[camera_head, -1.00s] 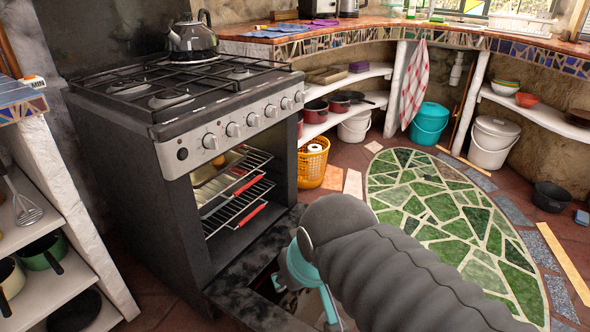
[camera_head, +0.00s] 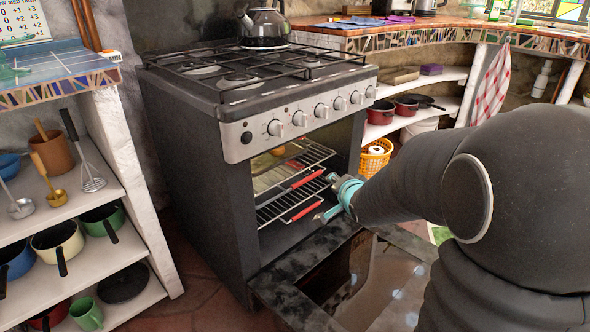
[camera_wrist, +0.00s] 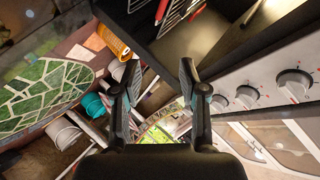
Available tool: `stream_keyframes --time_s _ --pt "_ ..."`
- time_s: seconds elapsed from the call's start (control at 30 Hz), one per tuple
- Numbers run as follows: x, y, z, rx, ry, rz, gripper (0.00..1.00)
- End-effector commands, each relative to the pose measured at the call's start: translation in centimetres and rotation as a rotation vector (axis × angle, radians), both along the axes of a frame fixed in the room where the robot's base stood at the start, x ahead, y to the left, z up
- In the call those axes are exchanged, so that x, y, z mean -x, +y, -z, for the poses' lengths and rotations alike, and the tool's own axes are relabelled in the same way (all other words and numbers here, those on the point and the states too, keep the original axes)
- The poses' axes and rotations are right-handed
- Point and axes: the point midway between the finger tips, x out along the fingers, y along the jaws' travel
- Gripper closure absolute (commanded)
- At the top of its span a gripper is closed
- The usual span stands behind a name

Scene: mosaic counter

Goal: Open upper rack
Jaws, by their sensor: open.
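The oven (camera_head: 210,160) stands with its door (camera_head: 350,285) folded down. The upper rack (camera_head: 309,155) is a wire shelf with a red front handle (camera_head: 308,178). The lower rack (camera_head: 275,213) sits beneath it with its own red handle (camera_head: 305,211). My gripper (camera_head: 326,197), with teal parts, is at the right front of the oven opening, close to the rack handles. It looks apart from them. In the wrist view, my gripper's two dark fingers (camera_wrist: 155,75) are spread and empty. Rack wires and red handles show at that view's top edge.
A kettle (camera_head: 264,24) stands on the stove top. Shelves with pots and utensils (camera_head: 92,183) are at the left. An orange basket (camera_head: 375,160) stands beyond the oven's right side. The open door lies below my arm.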

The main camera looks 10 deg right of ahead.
Motion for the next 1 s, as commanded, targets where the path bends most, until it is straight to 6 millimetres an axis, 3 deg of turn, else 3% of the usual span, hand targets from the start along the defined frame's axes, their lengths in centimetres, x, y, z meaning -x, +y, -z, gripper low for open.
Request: stream_keyframes --time_s 0.03,0.2,0.4,0.67,1.0 --pt "-1.4 0.0 1.9 -0.065 -0.024 0.005 0.58" --pt "-4.9 0.6 5.6 -0.301 -0.119 0.0 0.58" --pt "-6.8 1.2 8.3 -0.51 -0.179 -0.02 0.58" --pt "-7.9 1.7 9.2 -0.59 -0.198 -0.033 0.58" --pt "-13.2 3.0 10.3 -0.588 -0.197 -0.035 0.58"
